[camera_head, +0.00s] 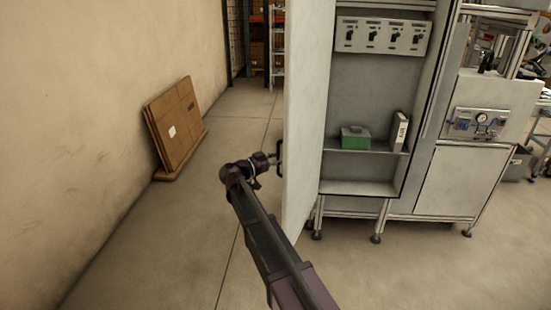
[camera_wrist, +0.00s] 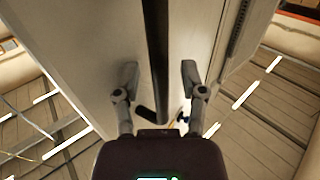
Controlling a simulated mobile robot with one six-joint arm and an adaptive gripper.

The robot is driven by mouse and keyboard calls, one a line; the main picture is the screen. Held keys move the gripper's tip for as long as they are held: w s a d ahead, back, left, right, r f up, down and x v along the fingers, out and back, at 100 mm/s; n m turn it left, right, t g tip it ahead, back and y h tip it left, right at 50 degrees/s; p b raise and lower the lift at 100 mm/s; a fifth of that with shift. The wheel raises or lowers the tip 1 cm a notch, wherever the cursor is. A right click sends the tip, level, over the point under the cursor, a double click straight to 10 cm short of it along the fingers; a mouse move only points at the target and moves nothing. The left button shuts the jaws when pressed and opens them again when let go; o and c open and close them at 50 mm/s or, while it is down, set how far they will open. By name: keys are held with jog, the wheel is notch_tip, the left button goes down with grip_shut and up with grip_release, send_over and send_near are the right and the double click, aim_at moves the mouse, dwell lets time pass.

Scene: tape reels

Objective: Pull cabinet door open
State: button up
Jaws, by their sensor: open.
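The white cabinet door (camera_head: 305,110) stands swung wide open, at a large angle to the cabinet (camera_head: 372,95), whose inside shows. The dark bar handle (camera_head: 280,150) is on the door's left face. My gripper (camera_head: 273,159) is at the handle, with my arm reaching up from the bottom of the picture. In the wrist view the gripper (camera_wrist: 158,78) is open, one finger on each side of the handle (camera_wrist: 157,40). Gaps show between the fingers and the bar. The door (camera_wrist: 92,35) lies behind them.
Inside the cabinet are a green box (camera_head: 355,138), a white binder (camera_head: 399,131) and a switch panel (camera_head: 382,36). Flat cardboard (camera_head: 175,122) leans on the left wall. A machine (camera_head: 465,165) adjoins the cabinet on the right. The floor left of the door is clear.

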jog(key=shift+s+a, duration=0.1)
jog(key=v, duration=1.1)
jog(key=shift+s+a, duration=0.15)
jog(key=shift+a, duration=0.2)
